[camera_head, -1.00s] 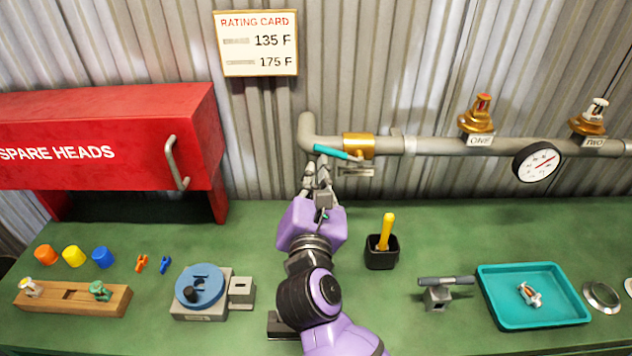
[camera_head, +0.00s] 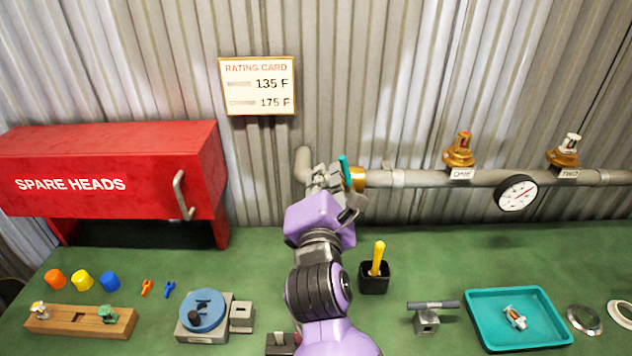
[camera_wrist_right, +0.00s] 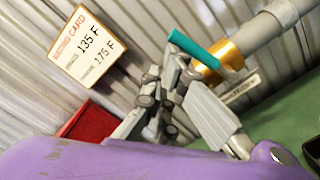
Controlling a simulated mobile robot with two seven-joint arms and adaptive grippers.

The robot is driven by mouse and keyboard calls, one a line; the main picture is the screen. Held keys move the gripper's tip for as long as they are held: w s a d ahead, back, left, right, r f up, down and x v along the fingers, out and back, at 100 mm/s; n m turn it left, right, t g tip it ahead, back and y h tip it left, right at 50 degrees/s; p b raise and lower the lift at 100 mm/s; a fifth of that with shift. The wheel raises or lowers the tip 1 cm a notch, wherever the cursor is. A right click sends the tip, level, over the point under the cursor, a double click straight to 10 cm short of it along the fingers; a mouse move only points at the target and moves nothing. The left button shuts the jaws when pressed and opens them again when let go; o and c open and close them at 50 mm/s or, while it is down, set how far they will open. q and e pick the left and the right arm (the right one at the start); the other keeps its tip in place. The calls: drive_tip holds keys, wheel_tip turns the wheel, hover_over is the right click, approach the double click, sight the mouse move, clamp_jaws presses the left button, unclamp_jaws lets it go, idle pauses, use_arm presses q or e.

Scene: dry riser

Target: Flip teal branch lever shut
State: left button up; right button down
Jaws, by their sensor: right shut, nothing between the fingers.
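The teal branch lever (camera_head: 345,172) stands steeply up from the brass valve (camera_head: 357,180) on the grey pipe, at the pipe's left end. In the right wrist view the lever (camera_wrist_right: 194,49) slants across in front of the gold valve body (camera_wrist_right: 232,54). My right gripper (camera_head: 326,176) is shut and empty, just left of the lever. It also shows in the right wrist view (camera_wrist_right: 172,72), with its fingertips close to the lever. I cannot tell whether they touch. The gripper hides part of the pipe's elbow. My left gripper is not in view.
A gauge (camera_head: 516,192) and two sprinkler heads are on the pipe to the right. A black cup (camera_head: 373,279) and a teal tray (camera_head: 477,310) stand on the green bench.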

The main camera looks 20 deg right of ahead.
use_arm(q)
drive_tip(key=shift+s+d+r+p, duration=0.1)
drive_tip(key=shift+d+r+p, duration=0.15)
drive_tip(key=shift+p, duration=0.15)
use_arm(e)
drive_tip(key=shift+s+d+r, duration=0.25)
drive_tip(key=shift+d+r, duration=0.4)
drive_tip(key=shift+d, duration=0.25)
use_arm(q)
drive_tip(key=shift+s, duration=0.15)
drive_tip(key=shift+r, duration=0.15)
